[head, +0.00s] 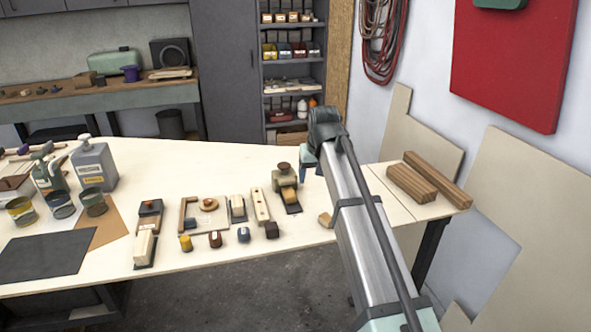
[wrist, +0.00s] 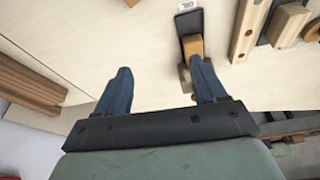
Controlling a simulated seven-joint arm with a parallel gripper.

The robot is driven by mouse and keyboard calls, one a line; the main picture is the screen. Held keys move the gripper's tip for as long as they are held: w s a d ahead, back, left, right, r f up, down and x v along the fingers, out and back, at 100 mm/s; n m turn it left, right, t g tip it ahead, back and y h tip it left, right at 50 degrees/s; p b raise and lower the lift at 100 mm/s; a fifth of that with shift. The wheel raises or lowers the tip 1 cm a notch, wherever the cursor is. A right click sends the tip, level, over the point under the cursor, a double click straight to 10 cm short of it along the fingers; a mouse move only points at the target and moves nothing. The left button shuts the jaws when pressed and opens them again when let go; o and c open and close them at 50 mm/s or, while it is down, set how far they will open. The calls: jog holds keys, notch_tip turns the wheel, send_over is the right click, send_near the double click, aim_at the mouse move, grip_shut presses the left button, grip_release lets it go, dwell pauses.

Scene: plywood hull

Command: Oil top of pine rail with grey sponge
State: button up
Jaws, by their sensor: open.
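My gripper (wrist: 160,85) is open and empty, with two blue fingers over bare tabletop. I cannot tell which piece is the grey sponge. A pale rail with round spots (head: 260,205) lies beside them; I cannot tell whether it is the pine rail.
Brown timber lengths (head: 412,183) lie at the table's right end. Several small blocks, brushes and jars crowd the middle; cans (head: 62,204), a grey jug (head: 94,165) and a dark sheet (head: 50,256) stand or lie left. The tabletop's far strip (head: 200,165) is clear.

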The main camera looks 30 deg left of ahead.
aim_at(291, 196)
jog(key=shift+n+y, duration=0.5)
jog(key=shift+n, duration=0.1)
jog(key=a, duration=0.1)
jog(key=s+a+r, duration=0.1)
jog(key=a, duration=0.1)
jog(key=s+a, duration=0.1)
jog(key=a, duration=0.1)
jog(key=shift+s+a+r, duration=0.15)
jog(key=shift+s, duration=0.05)
jog(key=x, duration=1.3)
jog(key=shift+w+a+f, duration=0.1)
jog(key=shift+w+f, duration=0.25)
jog(key=c, duration=1.1)
jog(key=shift+s, duration=0.1)
